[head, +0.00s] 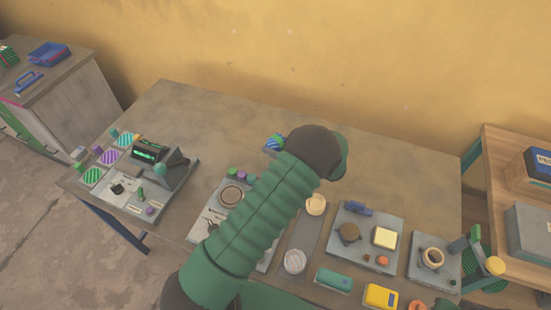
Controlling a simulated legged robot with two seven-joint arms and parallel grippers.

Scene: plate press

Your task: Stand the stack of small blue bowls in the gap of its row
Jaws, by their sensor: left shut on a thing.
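My left arm in its green ribbed sleeve crosses the middle of the head view. Its dark rounded end (315,148) is over the rear part of the bench. The fingers of my left gripper are hidden behind it, and so is what they are shut on. I cannot make out a stack of small blue bowls or a row with a gap.
The grey bench (210,115) is bare along the back. A lever device (165,172) and striped discs (109,157) stand at left. Plates with round and square parts (365,235) fill the front right. A side table with boxes (530,225) is at far right.

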